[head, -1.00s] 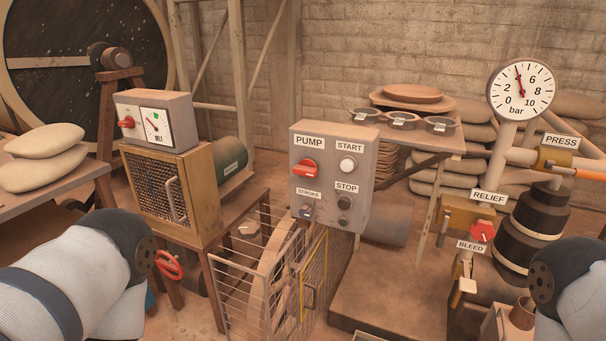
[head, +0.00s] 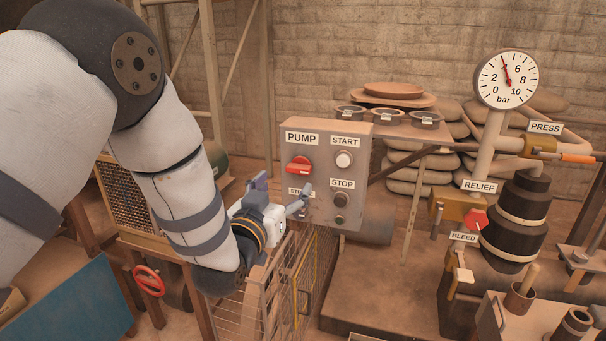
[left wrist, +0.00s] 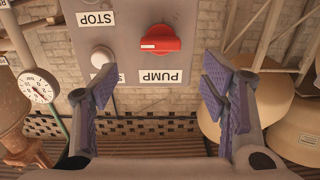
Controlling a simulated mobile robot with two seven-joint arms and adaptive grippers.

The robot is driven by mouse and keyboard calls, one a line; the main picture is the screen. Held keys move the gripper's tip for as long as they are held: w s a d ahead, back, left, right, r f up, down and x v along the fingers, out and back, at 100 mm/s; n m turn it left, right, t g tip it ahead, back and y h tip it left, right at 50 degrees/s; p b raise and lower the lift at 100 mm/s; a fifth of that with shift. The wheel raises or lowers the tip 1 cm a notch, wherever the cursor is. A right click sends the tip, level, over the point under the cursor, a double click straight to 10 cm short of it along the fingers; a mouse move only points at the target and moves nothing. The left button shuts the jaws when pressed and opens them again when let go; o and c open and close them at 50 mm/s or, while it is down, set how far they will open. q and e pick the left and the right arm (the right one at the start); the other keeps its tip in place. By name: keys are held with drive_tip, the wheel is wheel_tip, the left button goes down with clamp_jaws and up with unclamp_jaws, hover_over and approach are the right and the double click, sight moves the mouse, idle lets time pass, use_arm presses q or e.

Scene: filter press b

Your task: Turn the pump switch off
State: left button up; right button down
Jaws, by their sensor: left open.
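The pump switch is a red rotary knob (head: 299,165) under the PUMP label on the grey control box (head: 358,140). Its grip bar looks roughly level. In the left wrist view the red knob (left wrist: 160,39) shows upside down, ahead of and between my open fingers. My left gripper (head: 281,194) is open and empty, in front of the box, below and left of the knob. It covers part of the STROKE label. In the left wrist view the left gripper's fingers (left wrist: 160,88) stand wide apart, not touching the knob. My right gripper is out of view.
A white START button (head: 344,160) and a dark STOP button (head: 341,199) sit right of the knob. A wire guard (head: 305,270) stands below the box. The pressure gauge (head: 507,79), red relief valve (head: 476,219) and press cylinder (head: 520,215) are at the right.

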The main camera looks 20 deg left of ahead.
sight(297, 171)
use_arm(q)
drive_tip(key=w, duration=0.5)
drive_tip(key=w+b, duration=0.1)
drive_tip(key=w, duration=0.1)
drive_tip(key=shift+w+d+f, duration=0.1)
drive_tip(key=shift+w+f, duration=0.2)
drive_tip(key=shift+w+r, duration=0.15)
drive_tip(key=shift+w, duration=0.35)
drive_tip(key=c, duration=1.1)
